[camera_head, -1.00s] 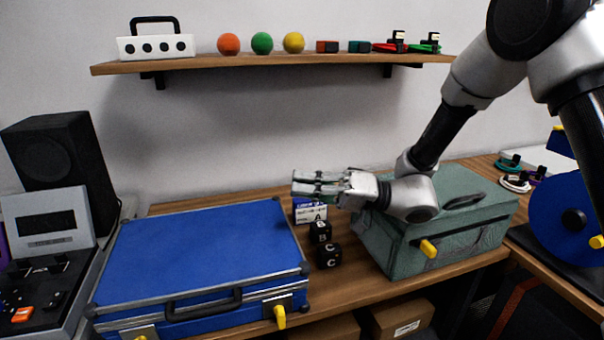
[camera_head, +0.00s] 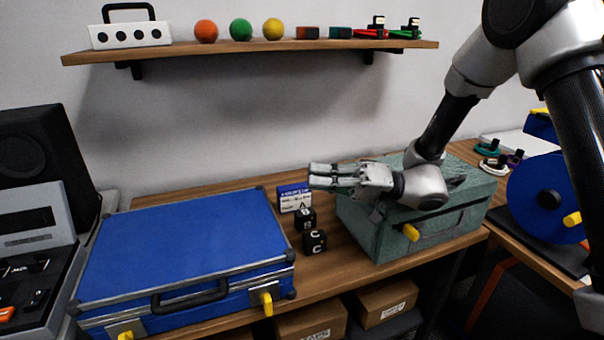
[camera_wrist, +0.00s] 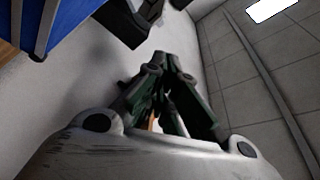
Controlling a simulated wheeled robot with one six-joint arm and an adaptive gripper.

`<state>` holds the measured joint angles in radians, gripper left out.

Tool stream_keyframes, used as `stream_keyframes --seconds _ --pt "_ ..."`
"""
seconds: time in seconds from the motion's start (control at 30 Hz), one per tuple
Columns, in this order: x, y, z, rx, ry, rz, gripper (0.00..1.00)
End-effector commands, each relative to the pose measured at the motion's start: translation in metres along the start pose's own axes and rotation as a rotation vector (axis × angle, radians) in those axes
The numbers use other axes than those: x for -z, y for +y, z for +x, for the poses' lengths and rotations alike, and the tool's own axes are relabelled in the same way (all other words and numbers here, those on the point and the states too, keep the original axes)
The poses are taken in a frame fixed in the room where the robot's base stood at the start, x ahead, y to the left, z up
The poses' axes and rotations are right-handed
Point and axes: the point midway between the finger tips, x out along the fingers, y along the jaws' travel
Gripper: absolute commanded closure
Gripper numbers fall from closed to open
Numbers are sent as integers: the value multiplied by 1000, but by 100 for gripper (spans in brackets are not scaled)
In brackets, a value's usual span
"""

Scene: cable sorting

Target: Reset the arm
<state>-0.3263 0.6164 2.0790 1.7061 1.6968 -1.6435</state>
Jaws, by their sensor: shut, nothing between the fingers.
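My gripper (camera_head: 312,176) is in the head view, pointing left above the table between the blue case and the green case. Its fingers are together and hold nothing. In the wrist view my gripper (camera_wrist: 160,65) shows its dark green fingers closed against each other. My arm comes down from the upper right, and its wrist is over the front left part of the green case (camera_head: 400,228). I cannot tell whether it touches the case.
The closed blue case (camera_head: 185,240) lies left on the table. Black lettered blocks (camera_head: 314,241) and a blue-and-white box (camera_head: 293,198) stand below and left of my gripper. A wall shelf (camera_head: 250,50) holds balls and cables. A blue spool (camera_head: 548,198) stands at the right.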

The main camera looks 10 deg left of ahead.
Motion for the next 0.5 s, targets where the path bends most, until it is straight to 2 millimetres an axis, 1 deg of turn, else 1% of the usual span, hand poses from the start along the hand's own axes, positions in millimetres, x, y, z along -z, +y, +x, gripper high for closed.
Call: stream_keyframes --seconds 0.07,0.13,0.17,0.27,0.3,0.37,0.4,0.47,0.5 --pt "-1 -3 -7 -4 -8 4 100" --pt "-5 -10 -12 -16 -35 18 100" --pt "-7 -15 -14 -25 -54 28 100" --pt "-23 -40 -29 -90 -155 80 100" --pt "-33 -52 -39 -137 -209 109 100" --pt "-49 -70 -58 -231 -287 155 100" --pt "-61 -80 -72 -302 -334 187 100" --pt "-78 -93 -95 -419 -390 226 100" --pt "-88 -101 -112 -504 -419 250 100"
